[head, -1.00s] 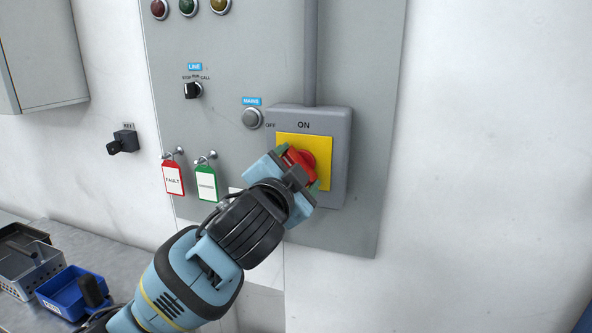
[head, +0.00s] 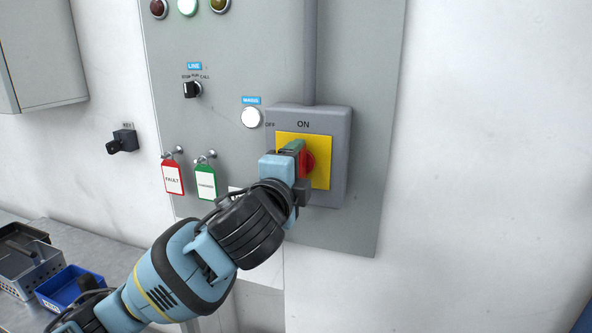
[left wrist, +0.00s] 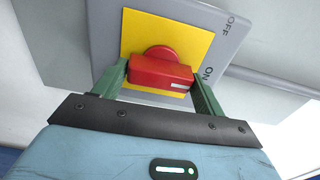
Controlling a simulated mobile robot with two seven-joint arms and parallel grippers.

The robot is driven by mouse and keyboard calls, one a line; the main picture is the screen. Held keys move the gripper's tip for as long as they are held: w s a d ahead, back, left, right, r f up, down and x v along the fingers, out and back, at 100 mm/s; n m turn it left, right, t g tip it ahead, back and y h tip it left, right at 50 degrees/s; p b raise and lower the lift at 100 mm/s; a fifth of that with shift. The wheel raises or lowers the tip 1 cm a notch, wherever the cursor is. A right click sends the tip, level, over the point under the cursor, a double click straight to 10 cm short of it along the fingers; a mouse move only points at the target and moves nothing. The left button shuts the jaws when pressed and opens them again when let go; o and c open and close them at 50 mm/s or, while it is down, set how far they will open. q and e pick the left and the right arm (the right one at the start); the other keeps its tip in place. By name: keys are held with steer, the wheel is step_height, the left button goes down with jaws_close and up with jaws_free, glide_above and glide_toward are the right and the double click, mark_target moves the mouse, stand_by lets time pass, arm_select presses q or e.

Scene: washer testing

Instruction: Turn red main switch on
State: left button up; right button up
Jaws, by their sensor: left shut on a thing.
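The red main switch (head: 308,163) is a rotary handle on a yellow plate (head: 320,176), on a grey box (head: 341,150) marked OFF at its left and ON at its top. My left gripper (head: 296,160) is shut on the red handle. In the head view the gripper partly hides the handle. The MAINS lamp (head: 251,117) beside the box is lit white. My right gripper is not in view.
A lamp at the panel top (head: 188,6) glows pale green. The LINE selector (head: 192,89), a red FAULT tag (head: 173,179) and a green tag (head: 206,182) are left of the box. A blue bin (head: 65,288) sits on the bench. The wall at right is clear.

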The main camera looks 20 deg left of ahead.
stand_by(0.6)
arm_select(q)
steer(key=o, duration=1)
steer(key=shift+s, duration=0.1)
steer(key=shift+s+a, duration=0.15)
steer(key=shift+s, duration=3.7)
steer(key=shift+f, duration=0.1)
